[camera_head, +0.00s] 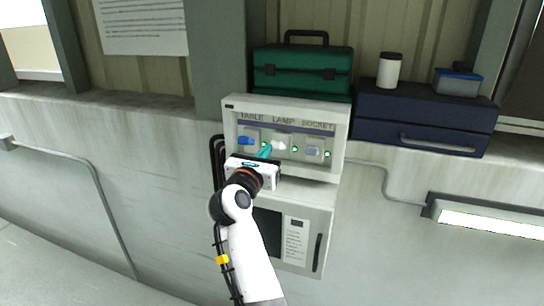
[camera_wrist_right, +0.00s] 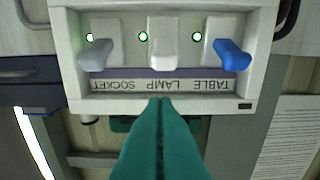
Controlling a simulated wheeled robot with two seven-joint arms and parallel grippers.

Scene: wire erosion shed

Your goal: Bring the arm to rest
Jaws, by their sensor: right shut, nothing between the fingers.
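My right gripper (camera_head: 264,153) has teal fingers, closed together with nothing between them. It is in front of the white switch panel (camera_head: 340,128), pointing at its middle. My left gripper is not in view.
A green toolbox (camera_head: 300,72) stands on the ledge above the panel. A navy drawer box (camera_head: 425,115) is to its right, carrying a white canister (camera_head: 389,72) and a small blue-lidded tub (camera_head: 458,84). A lit lamp (camera_head: 490,220) is on the wall at right.

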